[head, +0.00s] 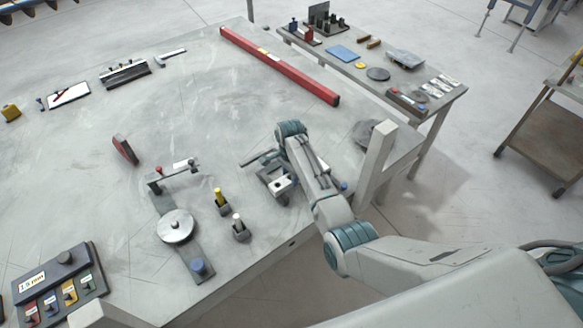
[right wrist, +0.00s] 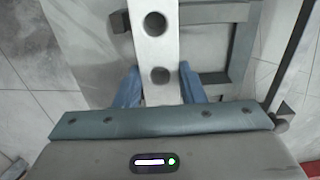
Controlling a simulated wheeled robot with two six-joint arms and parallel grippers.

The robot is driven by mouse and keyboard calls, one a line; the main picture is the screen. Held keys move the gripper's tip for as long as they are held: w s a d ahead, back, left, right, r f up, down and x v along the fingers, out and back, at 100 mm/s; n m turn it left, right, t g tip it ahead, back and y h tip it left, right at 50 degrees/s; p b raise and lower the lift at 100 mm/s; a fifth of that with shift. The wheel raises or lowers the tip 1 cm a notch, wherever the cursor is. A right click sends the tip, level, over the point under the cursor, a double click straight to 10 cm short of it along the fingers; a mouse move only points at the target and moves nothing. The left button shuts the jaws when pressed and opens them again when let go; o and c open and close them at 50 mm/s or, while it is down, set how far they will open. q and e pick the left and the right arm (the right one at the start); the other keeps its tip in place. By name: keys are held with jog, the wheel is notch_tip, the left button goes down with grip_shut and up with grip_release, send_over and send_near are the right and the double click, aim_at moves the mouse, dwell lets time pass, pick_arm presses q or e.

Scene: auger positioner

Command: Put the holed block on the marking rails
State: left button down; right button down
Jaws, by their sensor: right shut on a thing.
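The holed block (right wrist: 157,38) is a pale metal bar with round dark holes along its face in the right wrist view. The two blue fingers of my right gripper (right wrist: 158,88) stand on either side of it, shut on it. In the head view the pale block (head: 284,186) shows at the end of my right arm, near the table's front right edge. A dark grey frame (right wrist: 238,48), which looks like the marking rails, lies below and around the block; it also shows in the head view (head: 264,178). I cannot tell whether block and frame touch. My left gripper is not in view.
A disc fixture (head: 176,227) lies further left. A long red bar (head: 280,67) lies at the back, and a pale upright post (head: 375,160) stands to the right.

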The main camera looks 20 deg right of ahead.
jog(key=shift+w+f, duration=0.1)
jog(key=shift+f, duration=0.05)
jog(key=c, duration=0.9)
grip_release()
jog(key=shift+f, duration=0.15)
jog(key=shift+s, duration=0.2)
jog(key=shift+r+b, duration=1.35)
jog(key=shift+r, duration=4.8)
